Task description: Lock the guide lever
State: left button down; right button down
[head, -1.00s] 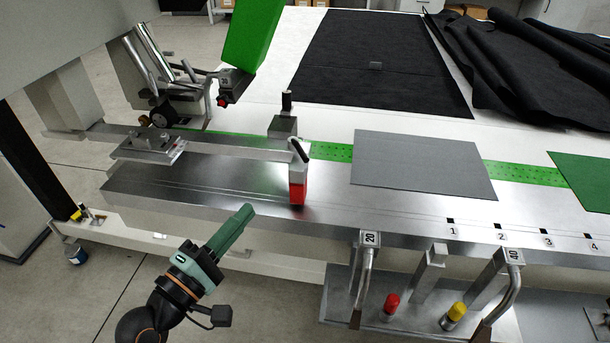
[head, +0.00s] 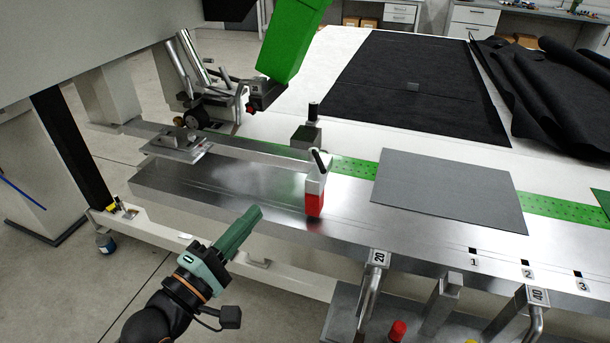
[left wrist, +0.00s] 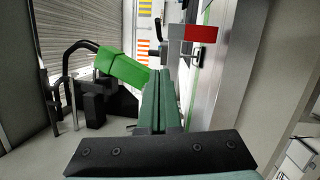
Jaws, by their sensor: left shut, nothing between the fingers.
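The guide is a pale bar (head: 265,157) over the steel bench, ending in a white block with a red lower part (head: 315,204). A small black lever (head: 319,161) sits tilted on top of that block; I take it for the guide lever. My left gripper (head: 256,213) is green, shut and empty. It is in front of the bench's near edge, left of the red part and apart from it. In the left wrist view the shut fingers (left wrist: 160,85) point forward, with the red and grey block (left wrist: 198,33) ahead and to the right. My right gripper is not in view.
The steel bench (head: 230,190) carries a grey sheet (head: 450,190) right of the guide. A black knob (head: 313,110) stands behind the lever. A green slanted part (head: 293,40) rises at the back. Numbered handles (head: 376,262) stand along the front right.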

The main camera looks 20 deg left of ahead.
pick_arm(q)
send_near(318, 161)
jog(key=w+a, duration=0.2)
jog(key=w, duration=0.2)
jog(key=w+d, duration=0.1)
jog(key=w+d+p, duration=0.1)
jog(key=d, duration=0.1)
jog(key=shift+r, duration=0.1)
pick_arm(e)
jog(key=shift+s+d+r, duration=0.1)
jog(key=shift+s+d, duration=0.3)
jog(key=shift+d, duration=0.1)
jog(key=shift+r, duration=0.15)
